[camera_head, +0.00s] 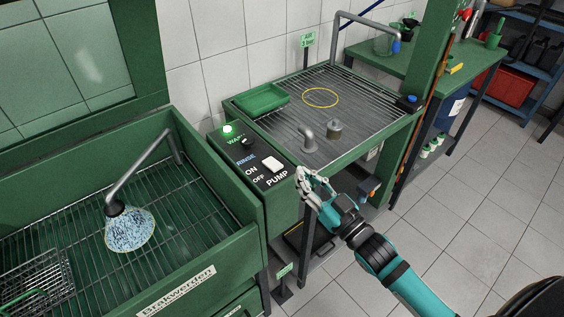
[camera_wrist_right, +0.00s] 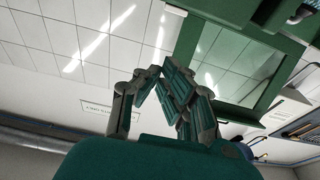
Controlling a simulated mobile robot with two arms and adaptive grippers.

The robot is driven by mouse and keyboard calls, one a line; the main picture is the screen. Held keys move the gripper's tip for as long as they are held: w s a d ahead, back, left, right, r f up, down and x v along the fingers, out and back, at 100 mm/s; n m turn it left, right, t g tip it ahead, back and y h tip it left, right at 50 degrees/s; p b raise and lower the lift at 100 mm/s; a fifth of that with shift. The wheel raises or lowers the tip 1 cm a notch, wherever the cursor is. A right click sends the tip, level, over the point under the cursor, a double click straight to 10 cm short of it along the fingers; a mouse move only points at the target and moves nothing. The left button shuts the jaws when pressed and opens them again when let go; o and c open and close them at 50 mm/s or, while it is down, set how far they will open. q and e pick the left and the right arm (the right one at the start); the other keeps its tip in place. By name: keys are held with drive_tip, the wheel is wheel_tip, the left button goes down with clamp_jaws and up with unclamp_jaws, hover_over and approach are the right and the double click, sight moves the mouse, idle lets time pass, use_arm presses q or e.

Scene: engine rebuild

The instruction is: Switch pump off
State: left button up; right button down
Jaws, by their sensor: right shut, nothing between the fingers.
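The white rocker switch (camera_head: 271,164) marked ON, OFF and PUMP sits on the black-topped control panel (camera_head: 262,181) between the two basins. Its exact tilt is too small to tell. My right gripper (camera_head: 301,172) is shut and empty, just right of the switch at the panel's edge, apart from the switch in the picture. Its fingers also show in the right wrist view (camera_wrist_right: 158,76), with nothing between them. A spray of liquid (camera_head: 130,231) comes out of the nozzle (camera_head: 115,208) in the left basin. My left gripper is not in view.
A black knob (camera_head: 247,143) and a lit green lamp (camera_head: 227,129) are on the same panel. A grated table (camera_head: 357,94) with a green tray (camera_head: 262,100), a yellow ring (camera_head: 320,97) and a metal cylinder (camera_head: 334,130) stands behind. The tiled floor at right is clear.

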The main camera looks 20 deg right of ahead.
wheel_tip(320, 180, up, 2)
drive_tip(key=p, duration=0.2)
hover_over(281, 173)
drive_tip(key=shift+s+d, duration=0.1)
drive_tip(key=shift+s, duration=0.05)
drive_tip(key=f, duration=0.3)
drive_tip(key=shift+w, duration=0.25)
drive_tip(key=shift+s+f, duration=0.15)
drive_tip(key=shift+f, duration=0.4)
